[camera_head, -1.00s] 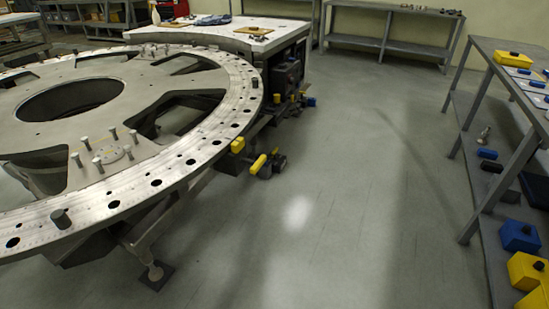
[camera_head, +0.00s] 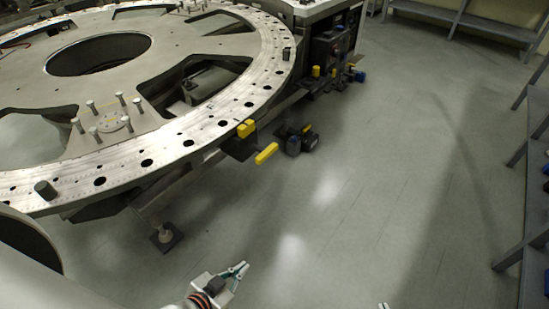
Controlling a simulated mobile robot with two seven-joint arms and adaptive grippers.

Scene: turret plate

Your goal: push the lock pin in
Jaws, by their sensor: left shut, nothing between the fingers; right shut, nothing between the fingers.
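The turret plate (camera_head: 205,129) is a large round metal ring with holes along its rim, at the left. At its near right edge sits a dark bracket with a yellow block (camera_head: 246,128) on top and a yellow handle (camera_head: 266,153) sticking out below. These look like the lock pin's parts, but the pin itself cannot be told apart. My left gripper (camera_head: 241,268) is shut and empty at the bottom, well apart from the handle in the picture. Only the tip of my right gripper (camera_head: 384,305) shows at the bottom edge, shut.
A dark device (camera_head: 301,141) stands just right of the yellow handle. A machine cabinet (camera_head: 332,42) with more yellow and blue parts is behind. A support foot (camera_head: 166,236) stands under the plate. The floor on the right is open up to a shelf rack.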

